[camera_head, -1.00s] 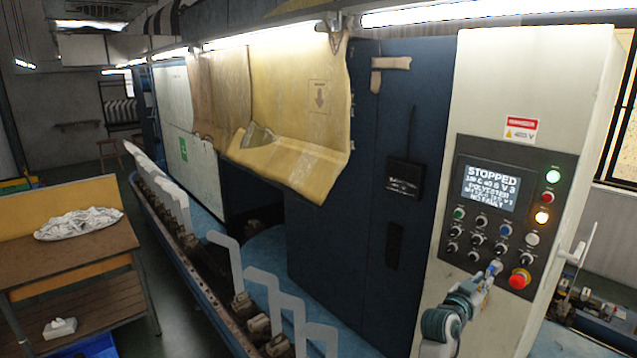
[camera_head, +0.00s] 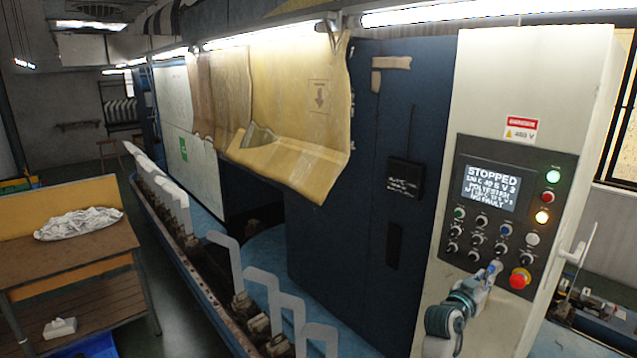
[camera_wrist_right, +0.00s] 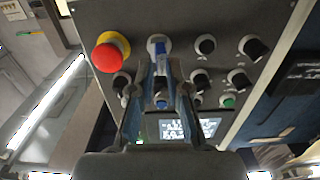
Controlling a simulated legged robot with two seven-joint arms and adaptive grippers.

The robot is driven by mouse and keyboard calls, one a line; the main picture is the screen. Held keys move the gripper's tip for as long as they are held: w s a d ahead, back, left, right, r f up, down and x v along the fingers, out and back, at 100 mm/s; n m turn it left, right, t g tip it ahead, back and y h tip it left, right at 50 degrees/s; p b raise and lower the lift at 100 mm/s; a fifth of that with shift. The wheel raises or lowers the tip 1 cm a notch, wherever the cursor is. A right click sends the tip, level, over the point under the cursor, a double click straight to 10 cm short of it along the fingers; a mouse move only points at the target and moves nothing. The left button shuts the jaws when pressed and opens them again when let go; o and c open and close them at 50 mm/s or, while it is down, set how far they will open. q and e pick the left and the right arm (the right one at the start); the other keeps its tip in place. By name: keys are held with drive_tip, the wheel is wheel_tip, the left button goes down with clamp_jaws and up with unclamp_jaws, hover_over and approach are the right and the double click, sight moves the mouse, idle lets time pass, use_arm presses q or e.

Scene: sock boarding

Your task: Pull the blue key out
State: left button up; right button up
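The blue key (camera_wrist_right: 159,46) sits at a light round lock on the dark control panel (camera_head: 478,150), beside the red emergency button. In the head view it is small, at the panel's bottom row. My right gripper (camera_wrist_right: 162,68) points at the panel, with its fingers drawn close together on either side of the key. It looks shut on the key; the exact contact is hard to see. In the head view the right gripper (camera_head: 492,272) reaches the key from below. The key looks still at its lock. My left gripper is not in view.
The red emergency button (camera_head: 519,278) on its yellow ring is very close to the gripper. Several black knobs (camera_head: 478,240) and lit buttons surround it. The screen (camera_head: 490,187) reads STOPPED.

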drive_tip(key=shift+w+d, duration=0.2)
drive_tip(key=shift+d, duration=0.05)
drive_tip(key=shift+s+a, duration=0.1)
drive_tip(key=shift+a, duration=0.05)
idle(0.4)
clamp_jaws()
drive_tip(key=o, duration=0.5)
unclamp_jaws()
drive_tip(key=b+v, duration=0.1)
drive_tip(key=v, duration=0.7)
